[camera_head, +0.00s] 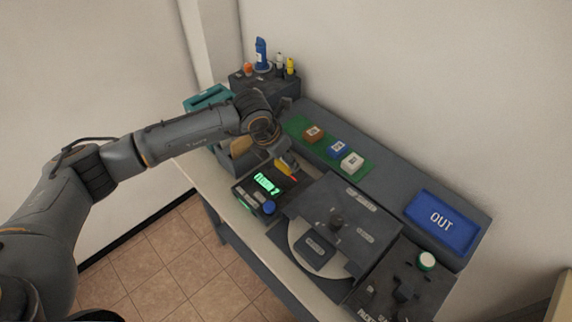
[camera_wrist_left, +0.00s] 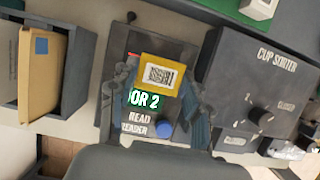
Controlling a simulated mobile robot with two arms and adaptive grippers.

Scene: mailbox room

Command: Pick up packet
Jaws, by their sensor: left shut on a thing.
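A small yellow packet (camera_wrist_left: 176,64) with a white barcode label is in the left wrist view, between the fingers of my left gripper (camera_wrist_left: 158,84). The gripper is shut on it. In the head view my left gripper (camera_head: 287,163) is over the back of the reader, and a bit of the yellow packet (camera_head: 281,169) shows beside its fingers. The packet appears just above the dark reader (camera_wrist_left: 113,118), whose green display is partly covered; I cannot tell whether they touch. My right gripper is not in view.
A dark bin with tan envelopes (camera_wrist_left: 42,75) stands left of the reader. The cup sorter (camera_head: 352,210) is close on the right. A green strip (camera_head: 297,126) with several small blocks lies behind. A blue OUT tray (camera_head: 441,222) is at the far right.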

